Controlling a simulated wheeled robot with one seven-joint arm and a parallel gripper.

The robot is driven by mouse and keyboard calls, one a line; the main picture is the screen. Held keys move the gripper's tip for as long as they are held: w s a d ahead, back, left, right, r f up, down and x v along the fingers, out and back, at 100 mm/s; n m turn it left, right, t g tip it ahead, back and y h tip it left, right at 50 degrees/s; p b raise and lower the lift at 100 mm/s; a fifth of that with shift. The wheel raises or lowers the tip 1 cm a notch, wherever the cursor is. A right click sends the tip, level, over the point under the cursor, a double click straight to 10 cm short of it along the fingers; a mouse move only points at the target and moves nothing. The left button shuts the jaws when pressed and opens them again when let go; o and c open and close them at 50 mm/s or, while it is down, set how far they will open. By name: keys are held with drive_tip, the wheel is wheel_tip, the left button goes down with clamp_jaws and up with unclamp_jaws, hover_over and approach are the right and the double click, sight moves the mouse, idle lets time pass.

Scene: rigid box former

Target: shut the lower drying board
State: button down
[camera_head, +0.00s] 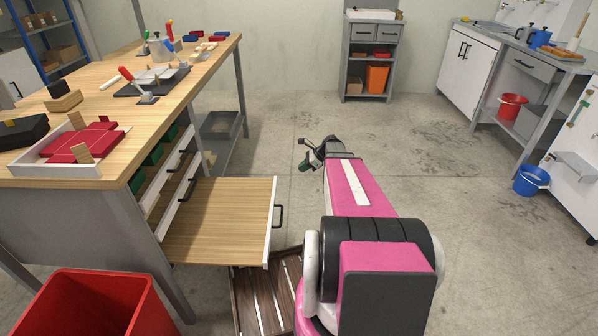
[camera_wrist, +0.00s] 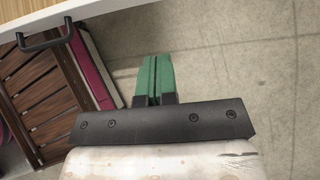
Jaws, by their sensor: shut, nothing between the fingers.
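The lower drying board (camera_head: 222,216) is a wooden panel with a white front and a black handle (camera_head: 279,215). It sticks far out of the right side of the workbench, below two closed-looking fronts with handles. In the wrist view its handle (camera_wrist: 45,40) and part of its white front show at the upper left. My gripper (camera_head: 306,163) is beyond the board's far front corner, over open floor and apart from the board. In the wrist view its green fingers (camera_wrist: 154,78) are together and empty, to the right of the handle.
A slatted dark wooden platform (camera_head: 268,294) lies on the floor below the board's front. A red bin (camera_head: 95,302) stands at the lower left. The workbench (camera_head: 118,100) carries trays and tools. The floor (camera_head: 300,115) beyond my gripper is clear.

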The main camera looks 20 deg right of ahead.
sight(214, 180)
drive_tip(key=w+a+f, duration=0.3)
drive_tip(key=a+f, duration=0.2)
drive_tip(key=a, duration=0.4)
drive_tip(key=shift+a+f, duration=0.25)
drive_tip(key=shift+f, duration=0.1)
drive_tip(key=w+a, duration=0.3)
drive_tip(key=a, duration=0.6)
drive_tip(key=w+a, duration=0.3)
drive_tip(key=a, duration=0.7)
drive_tip(key=w+a, duration=0.3)
drive_tip(key=a, duration=0.7)
drive_tip(key=shift+w+a, duration=0.15)
drive_tip(key=shift+w, duration=0.1)
